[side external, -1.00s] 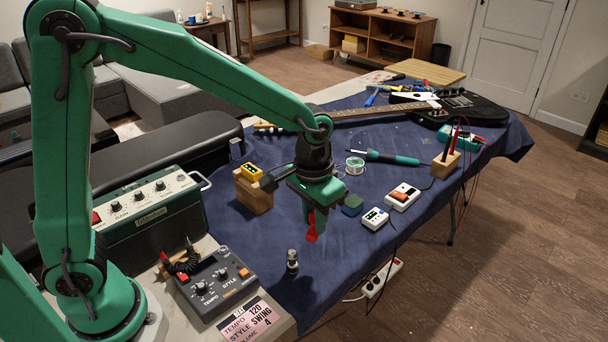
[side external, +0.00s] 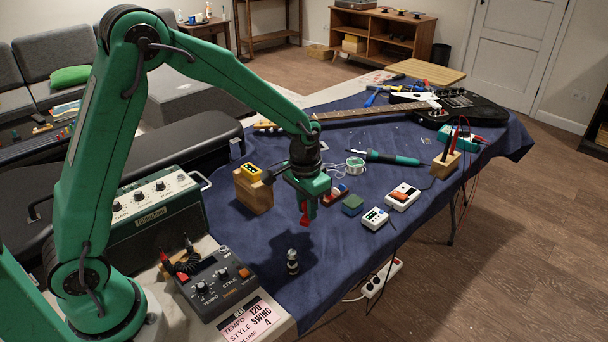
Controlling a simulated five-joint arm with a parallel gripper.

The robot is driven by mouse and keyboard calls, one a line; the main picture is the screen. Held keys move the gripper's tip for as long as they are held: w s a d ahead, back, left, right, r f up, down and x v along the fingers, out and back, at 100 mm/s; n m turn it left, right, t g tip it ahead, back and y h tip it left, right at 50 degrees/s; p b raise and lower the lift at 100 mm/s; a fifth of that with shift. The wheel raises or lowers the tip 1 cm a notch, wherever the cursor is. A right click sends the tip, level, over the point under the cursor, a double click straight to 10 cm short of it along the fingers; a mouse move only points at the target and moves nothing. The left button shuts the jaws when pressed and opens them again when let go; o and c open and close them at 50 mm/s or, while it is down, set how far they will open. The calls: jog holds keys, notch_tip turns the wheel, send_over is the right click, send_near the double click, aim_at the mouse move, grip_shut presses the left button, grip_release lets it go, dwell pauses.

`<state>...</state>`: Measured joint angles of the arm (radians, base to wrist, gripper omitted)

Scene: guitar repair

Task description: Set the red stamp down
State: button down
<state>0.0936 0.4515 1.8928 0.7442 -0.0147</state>
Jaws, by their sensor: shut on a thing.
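My gripper (side external: 306,207) is over the front part of the blue cloth, pointing down. It is shut on the red stamp (side external: 304,217), whose lower part shows below the fingers. The stamp appears to hang a little above the cloth, with a dark shadow near it. The fingers hide its upper part.
A small metal and black piece (side external: 292,262) stands in front of the stamp. A wooden block (side external: 253,192) stands left. Cloth (side external: 335,250) at front right is clear.

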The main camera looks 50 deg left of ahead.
aim_at(306, 212)
jog(key=shift+f, duration=2)
jog(key=shift+f, duration=0.1)
jog(key=c, duration=1.3)
grip_release()
jog(key=shift+o, duration=0.2)
jog(key=r, duration=1.1)
jog(key=shift+s+d, duration=0.15)
jog(key=shift+s, duration=0.15)
jog(key=shift+r, duration=0.65)
jog(key=shift+s, duration=0.1)
